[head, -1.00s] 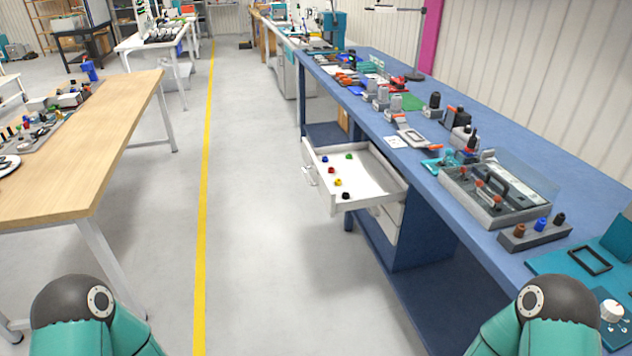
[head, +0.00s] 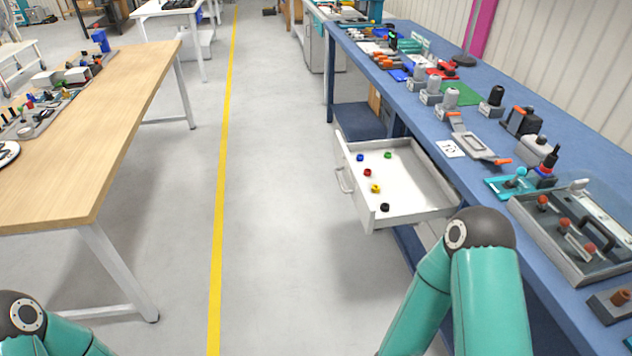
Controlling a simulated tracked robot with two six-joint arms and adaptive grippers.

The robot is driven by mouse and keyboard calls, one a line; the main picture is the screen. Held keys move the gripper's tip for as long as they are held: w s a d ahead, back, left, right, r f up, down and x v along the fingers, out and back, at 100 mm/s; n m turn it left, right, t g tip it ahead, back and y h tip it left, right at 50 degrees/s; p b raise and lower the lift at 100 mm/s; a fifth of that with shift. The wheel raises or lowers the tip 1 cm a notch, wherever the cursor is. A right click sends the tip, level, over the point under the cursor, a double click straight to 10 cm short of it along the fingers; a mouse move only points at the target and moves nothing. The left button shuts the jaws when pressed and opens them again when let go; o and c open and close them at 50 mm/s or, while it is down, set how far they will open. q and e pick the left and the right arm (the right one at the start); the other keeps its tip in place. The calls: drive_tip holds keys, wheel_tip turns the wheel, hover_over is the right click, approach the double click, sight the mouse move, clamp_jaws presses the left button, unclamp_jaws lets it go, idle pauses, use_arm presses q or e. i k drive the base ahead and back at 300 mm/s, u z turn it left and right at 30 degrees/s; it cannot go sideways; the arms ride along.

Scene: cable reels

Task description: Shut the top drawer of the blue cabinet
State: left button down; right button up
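The top drawer (head: 421,207) of the blue cabinet is pulled open, out from under the blue bench toward the aisle on the left. Its white front carries a grey handle (head: 344,181). Several small coloured reels, such as a yellow one (head: 376,189) and a black one (head: 385,207), lie inside on the drawer floor. The cabinet body below is mostly hidden by my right arm, which rises at the lower right in front of the drawer's near corner. My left arm shows at the bottom left corner. Neither gripper is in the picture.
The blue bench (head: 560,120) runs along the right, crowded with fixtures and a grey tray (head: 558,262). A wooden table (head: 110,130) stands on the left. The grey floor between them, with a yellow line (head: 222,180), is clear.

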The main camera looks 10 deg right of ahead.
sight(415, 190)
drive_tip(key=z, duration=0.35)
drive_tip(key=i, duration=1.25)
drive_tip(key=z, duration=0.8)
drive_tip(key=k, duration=0.85)
drive_tip(key=z, duration=0.2)
drive_tip(key=i, duration=0.85)
drive_tip(key=u, duration=0.1)
